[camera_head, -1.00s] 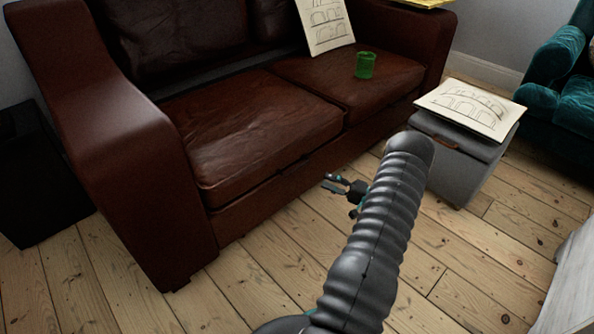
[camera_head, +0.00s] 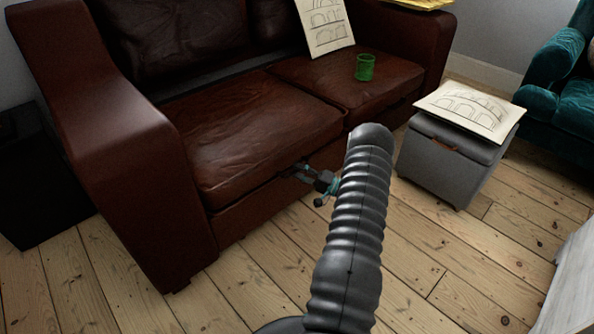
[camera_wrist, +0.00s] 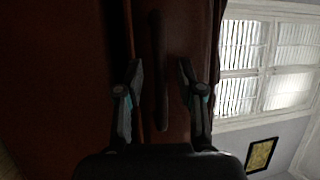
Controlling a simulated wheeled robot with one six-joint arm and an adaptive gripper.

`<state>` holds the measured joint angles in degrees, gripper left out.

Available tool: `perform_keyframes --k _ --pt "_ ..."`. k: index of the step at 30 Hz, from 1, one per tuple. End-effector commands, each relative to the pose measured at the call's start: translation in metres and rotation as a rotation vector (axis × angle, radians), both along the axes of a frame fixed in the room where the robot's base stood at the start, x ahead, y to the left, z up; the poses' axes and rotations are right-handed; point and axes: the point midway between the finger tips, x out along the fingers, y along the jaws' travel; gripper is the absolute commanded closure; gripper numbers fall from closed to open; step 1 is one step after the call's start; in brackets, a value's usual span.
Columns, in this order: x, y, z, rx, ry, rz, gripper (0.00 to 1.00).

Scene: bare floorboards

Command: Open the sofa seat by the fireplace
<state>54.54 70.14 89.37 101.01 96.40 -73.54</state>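The brown leather sofa (camera_head: 225,130) fills the left and middle of the head view, with its left seat cushion (camera_head: 255,125) down. My gripper (camera_head: 303,172) is at the sofa's front, below the seam under that cushion. In the wrist view, my gripper (camera_wrist: 159,70) is open, and a dark bar-like handle (camera_wrist: 158,50) on the brown front (camera_wrist: 60,80) lies between its two fingers in the picture. The fingers look apart from the handle; the depth gap is hard to judge in the dim light. No fireplace can be made out for sure.
A grey storage stool (camera_head: 445,165) with a drawing board (camera_head: 470,108) on it stands to the right of my arm. A green cup (camera_head: 365,67) and another drawing (camera_head: 326,28) are on the right seat. A teal armchair (camera_head: 565,100) is far right. Floorboards in front are clear.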

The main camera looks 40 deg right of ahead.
Motion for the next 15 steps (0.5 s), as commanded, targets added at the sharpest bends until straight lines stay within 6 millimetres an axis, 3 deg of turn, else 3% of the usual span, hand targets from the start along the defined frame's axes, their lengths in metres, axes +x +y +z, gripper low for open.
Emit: perform_keyframes --k 12,13,15 --pt "0.0082 0.0039 0.0019 -0.001 0.0 -0.001 0.62" --pt "0.0081 0.0039 0.0019 -0.001 0.0 -0.001 0.64" --pt "0.0081 0.0039 0.0019 -0.001 0.0 -0.001 0.82"
